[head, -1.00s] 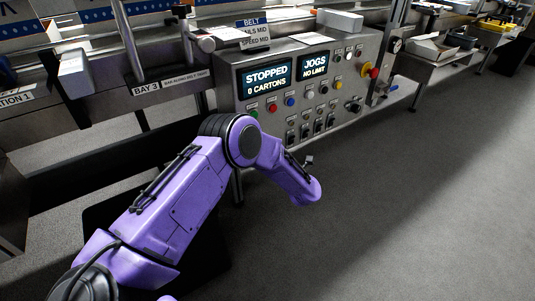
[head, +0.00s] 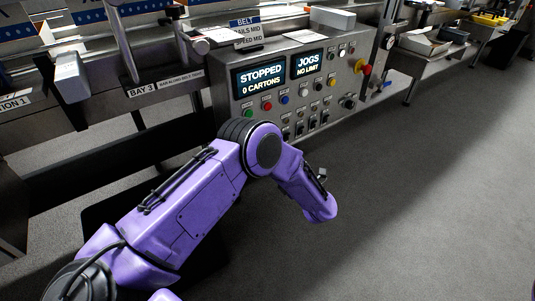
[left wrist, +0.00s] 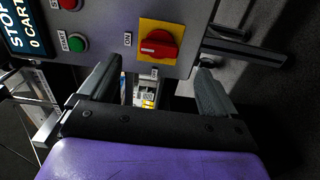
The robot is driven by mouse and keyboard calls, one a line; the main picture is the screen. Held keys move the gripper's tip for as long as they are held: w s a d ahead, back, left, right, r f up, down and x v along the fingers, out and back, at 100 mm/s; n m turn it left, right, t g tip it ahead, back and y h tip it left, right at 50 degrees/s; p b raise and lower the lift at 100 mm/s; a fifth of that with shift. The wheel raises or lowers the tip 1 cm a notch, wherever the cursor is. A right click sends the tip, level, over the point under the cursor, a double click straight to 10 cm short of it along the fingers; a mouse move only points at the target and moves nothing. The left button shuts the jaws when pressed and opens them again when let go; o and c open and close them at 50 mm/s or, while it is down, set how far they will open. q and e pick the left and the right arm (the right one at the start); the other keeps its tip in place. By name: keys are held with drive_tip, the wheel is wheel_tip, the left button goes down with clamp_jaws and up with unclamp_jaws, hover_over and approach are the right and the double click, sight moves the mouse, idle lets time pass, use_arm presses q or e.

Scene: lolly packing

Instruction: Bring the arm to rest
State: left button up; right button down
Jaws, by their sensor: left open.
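My left arm (head: 190,215), purple, comes in from the lower left of the head view and bends in front of the control panel (head: 240,101). Its gripper does not show clearly there. In the left wrist view my left gripper (left wrist: 158,75) has its two dark fingers spread wide, with nothing held between them. Beyond the fingers is the panel face with a red rotary switch (left wrist: 158,46) on a yellow plate and a green START button (left wrist: 76,43). I cannot tell the exact gap between fingers and panel. My right gripper is in neither view.
The panel's display (head: 260,80) reads STOPPED, 0 CARTONS. A red stop button (head: 362,67) sits at the panel's right. The steel conveyor frame with the BAY 3 label (head: 142,89) runs along the left. Open grey floor (head: 430,190) lies to the right.

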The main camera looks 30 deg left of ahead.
use_arm(q)
drive_tip(key=shift+v, duration=1.15)
